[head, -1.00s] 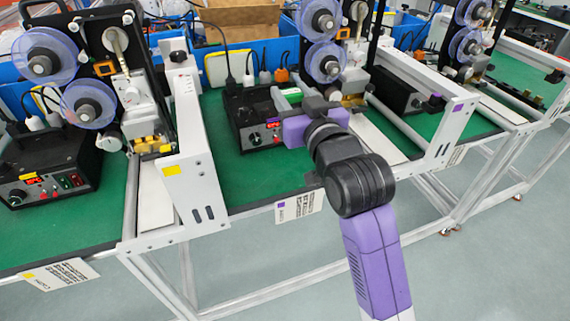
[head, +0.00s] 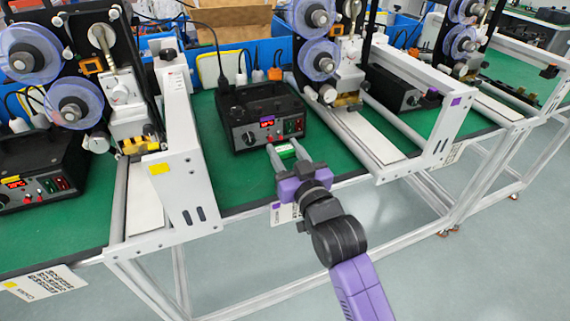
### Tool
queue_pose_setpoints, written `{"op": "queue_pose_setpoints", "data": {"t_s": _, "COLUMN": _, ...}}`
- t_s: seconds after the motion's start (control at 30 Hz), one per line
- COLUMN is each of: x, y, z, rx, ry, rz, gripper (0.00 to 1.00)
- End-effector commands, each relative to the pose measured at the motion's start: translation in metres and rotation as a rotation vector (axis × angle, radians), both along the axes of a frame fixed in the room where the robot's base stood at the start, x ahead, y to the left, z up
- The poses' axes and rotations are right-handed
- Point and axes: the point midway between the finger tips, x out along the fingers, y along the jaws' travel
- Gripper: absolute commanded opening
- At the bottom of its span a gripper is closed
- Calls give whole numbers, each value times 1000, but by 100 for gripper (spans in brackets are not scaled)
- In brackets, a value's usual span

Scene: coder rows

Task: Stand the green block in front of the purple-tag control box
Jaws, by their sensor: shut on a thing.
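The purple-tag control box (head: 270,112) is black, with a small purple tag above a red display. It stands on the green mat of the middle bench. The green block (head: 286,152) is small, with a pale edge, and sits between the fingertips of my gripper (head: 282,150). My gripper is shut on the block, just in front of the box's lower right front. I cannot tell whether the block touches the mat. The gripper fingers hide part of it.
A white frame panel with a yellow tag (head: 159,169) stands left of the mat. A machine with purple reels (head: 318,55) and a white rail (head: 366,138) bound the right. Another control box (head: 37,170) sits far left. Bare mat (head: 225,180) lies left of my gripper.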

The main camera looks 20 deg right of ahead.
Motion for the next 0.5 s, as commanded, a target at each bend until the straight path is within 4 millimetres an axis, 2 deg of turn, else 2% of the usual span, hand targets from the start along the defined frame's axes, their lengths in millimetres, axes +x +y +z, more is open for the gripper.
{"op": "queue_pose_setpoints", "data": {"t_s": 0.03, "x": 0, "y": 0, "z": -10, "rx": 0, "ry": 4, "rz": 0, "gripper": 2}}
{"op": "queue_pose_setpoints", "data": {"t_s": 0.2, "x": 0, "y": 0, "z": -33, "rx": 0, "ry": 3, "rz": 0, "gripper": 2}}
{"op": "queue_pose_setpoints", "data": {"t_s": 0.5, "x": 0, "y": 0, "z": -37, "rx": 0, "ry": 1, "rz": 0, "gripper": 2}}
